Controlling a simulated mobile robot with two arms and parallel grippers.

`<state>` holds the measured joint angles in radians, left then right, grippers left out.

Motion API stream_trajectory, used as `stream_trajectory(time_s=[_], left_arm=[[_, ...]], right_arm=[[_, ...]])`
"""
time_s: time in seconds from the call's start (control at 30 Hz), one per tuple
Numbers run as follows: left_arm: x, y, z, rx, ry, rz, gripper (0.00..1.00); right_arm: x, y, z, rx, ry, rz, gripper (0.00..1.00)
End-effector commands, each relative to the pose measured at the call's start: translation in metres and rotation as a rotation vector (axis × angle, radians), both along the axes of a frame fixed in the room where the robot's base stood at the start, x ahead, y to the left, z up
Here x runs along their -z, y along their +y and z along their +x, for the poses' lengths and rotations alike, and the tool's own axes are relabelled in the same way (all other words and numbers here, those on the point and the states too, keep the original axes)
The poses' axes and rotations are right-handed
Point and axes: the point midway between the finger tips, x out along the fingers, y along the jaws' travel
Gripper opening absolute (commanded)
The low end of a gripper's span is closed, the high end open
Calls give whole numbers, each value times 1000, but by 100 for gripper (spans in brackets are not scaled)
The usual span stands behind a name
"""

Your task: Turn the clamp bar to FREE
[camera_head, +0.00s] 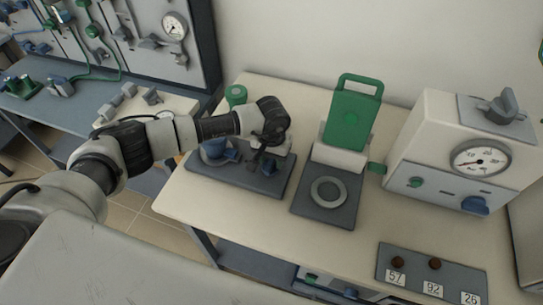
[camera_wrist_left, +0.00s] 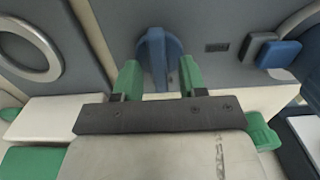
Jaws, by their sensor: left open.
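My left gripper (camera_head: 262,160) is over the right part of a dark grey base plate (camera_head: 235,178) on the bench. In the left wrist view its two green-tipped fingers (camera_wrist_left: 159,72) are open. A blue bar (camera_wrist_left: 153,48) on a rounded blue base stands in the gap between them, with space on both sides; it looks like the clamp bar. In the head view a small blue part (camera_head: 268,168) shows just by the fingers, the rest hidden by the gripper. I cannot read any FREE marking. My right gripper is not in view.
Right of the base plate stands a grey plate with a ring (camera_head: 328,192) and a tall green handle piece (camera_head: 351,118). Further right are a white gauge box (camera_head: 450,150) and a numbered tray (camera_head: 410,274). A green cylinder (camera_head: 236,95) stands behind.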

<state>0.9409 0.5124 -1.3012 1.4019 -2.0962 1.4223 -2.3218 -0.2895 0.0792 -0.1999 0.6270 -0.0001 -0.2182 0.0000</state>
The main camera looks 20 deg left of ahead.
Motion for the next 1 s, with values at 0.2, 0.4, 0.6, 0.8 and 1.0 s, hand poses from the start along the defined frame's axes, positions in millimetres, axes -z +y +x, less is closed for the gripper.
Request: stream_trajectory(time_s=[0.2,0.4,0.6,0.8,1.0], left_arm=[[0,0,0,0,0,-1,38],[0,0,0,0,0,-1,8],[0,0,0,-2,0,-1,0],[1,0,0,-36,0,-1,0],[3,1,0,-139,-2,-1,0]], right_arm=[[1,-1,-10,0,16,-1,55],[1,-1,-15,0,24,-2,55],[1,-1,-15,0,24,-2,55],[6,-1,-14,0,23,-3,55],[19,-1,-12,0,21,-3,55]])
